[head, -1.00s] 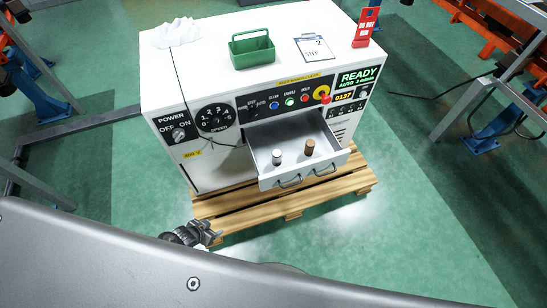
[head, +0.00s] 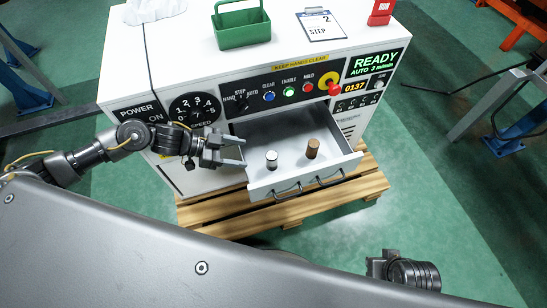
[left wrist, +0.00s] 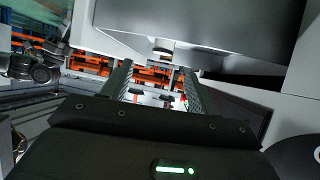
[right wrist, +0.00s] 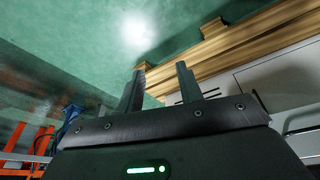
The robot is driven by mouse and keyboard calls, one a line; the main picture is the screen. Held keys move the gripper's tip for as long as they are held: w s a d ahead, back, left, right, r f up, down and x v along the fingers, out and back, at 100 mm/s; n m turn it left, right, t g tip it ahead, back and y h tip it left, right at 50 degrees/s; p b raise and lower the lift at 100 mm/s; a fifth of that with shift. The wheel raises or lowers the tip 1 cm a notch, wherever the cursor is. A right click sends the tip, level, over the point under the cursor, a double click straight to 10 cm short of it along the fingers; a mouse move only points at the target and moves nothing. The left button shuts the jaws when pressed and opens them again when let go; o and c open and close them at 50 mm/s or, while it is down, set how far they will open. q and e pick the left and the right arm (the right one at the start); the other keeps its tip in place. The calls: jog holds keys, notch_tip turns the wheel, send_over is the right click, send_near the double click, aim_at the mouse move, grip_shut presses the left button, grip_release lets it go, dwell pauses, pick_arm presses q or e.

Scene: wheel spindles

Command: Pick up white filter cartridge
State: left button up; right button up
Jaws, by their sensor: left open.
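The white filter cartridge (head: 271,160) is a short upright cylinder with a grey lower part, standing in the open drawer (head: 258,185). A brown cartridge (head: 312,148) stands to its right. My left gripper (head: 242,152) is open and empty at the drawer's left side, its fingers pointing right toward the white cartridge but apart from it. My right gripper (head: 374,266) is low, in front of the pallet. In the right wrist view (right wrist: 161,72) its fingers are apart with nothing between them.
The white machine cabinet (head: 190,55) has a control panel above the drawer, with a red knob (head: 335,88). A green caddy (head: 243,28) and clipboard (head: 322,25) lie on top. The cabinet stands on a wooden pallet (head: 225,207).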

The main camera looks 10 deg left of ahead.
aim_at(267, 155)
pick_arm(q)
jog(key=x, duration=0.4)
jog(key=shift+w+d+f, duration=0.2)
jog(key=shift+d+f, duration=0.05)
jog(key=shift+w+d+f+b, duration=0.15)
jog(key=shift+d+f+b, duration=0.05)
jog(key=shift+d+b, duration=0.15)
jog(key=x, duration=0.4)
jog(key=shift+w+d+b, duration=0.15)
jog(key=shift+w+b, duration=0.15)
jog(key=shift+b, duration=0.1)
pick_arm(e)
jog(key=v, duration=0.3)
jog(key=shift+r, duration=0.35)
pick_arm(q)
jog(key=shift+r, duration=0.1)
jog(key=c, duration=1.1)
